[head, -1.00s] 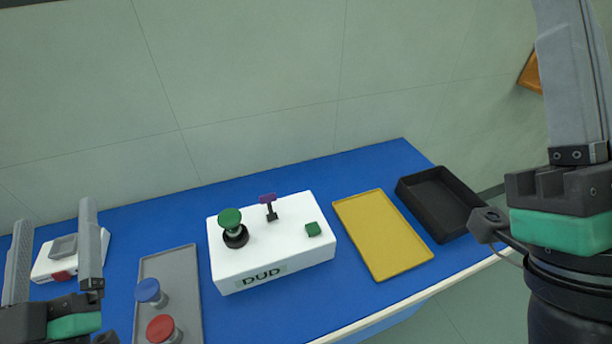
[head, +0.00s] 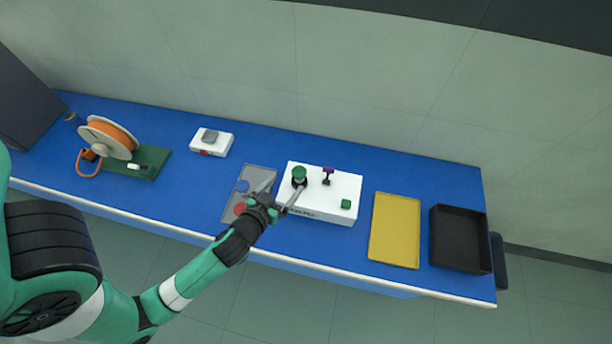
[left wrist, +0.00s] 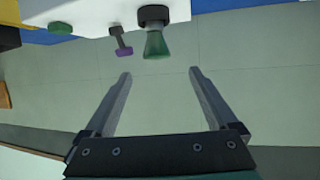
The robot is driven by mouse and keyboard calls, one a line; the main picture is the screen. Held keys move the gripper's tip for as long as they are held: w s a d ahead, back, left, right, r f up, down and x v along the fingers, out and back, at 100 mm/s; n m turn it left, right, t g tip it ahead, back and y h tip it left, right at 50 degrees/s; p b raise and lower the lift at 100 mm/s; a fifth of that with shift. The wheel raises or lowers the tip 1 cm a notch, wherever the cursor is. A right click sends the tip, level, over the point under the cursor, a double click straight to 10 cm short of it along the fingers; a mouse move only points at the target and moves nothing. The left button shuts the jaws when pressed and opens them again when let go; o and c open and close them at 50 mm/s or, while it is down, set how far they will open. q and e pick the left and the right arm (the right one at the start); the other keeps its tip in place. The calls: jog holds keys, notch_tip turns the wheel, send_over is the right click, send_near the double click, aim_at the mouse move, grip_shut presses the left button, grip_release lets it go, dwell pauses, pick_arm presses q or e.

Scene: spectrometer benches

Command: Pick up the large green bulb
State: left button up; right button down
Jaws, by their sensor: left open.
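The large green bulb (head: 300,171) stands in a black socket on top of the white box (head: 338,195). In the left wrist view the bulb (left wrist: 157,45) widens away from its black socket (left wrist: 154,14). My left gripper (head: 287,182) reaches in from the left, over the near left part of the box. Its fingers (left wrist: 160,73) are open and empty. In the left wrist view the bulb lies just ahead of the gap between the fingertips, apart from both. The arm hides part of the box's lettering. My right gripper is out of view.
On the box are a purple-topped lever (head: 328,170) and a small green block (head: 346,204). A grey tray (head: 262,172) with blue and red knobs lies left, partly behind my gripper. A yellow tray (head: 395,230) and black bin (head: 460,238) are right. A cable spool (head: 108,138) stands far left.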

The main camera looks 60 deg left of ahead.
aim_at(300, 169)
pick_arm(q)
jog(key=x, duration=0.9)
jog(key=shift+w, duration=0.45)
grip_shut()
jog(key=shift+r, duration=0.15)
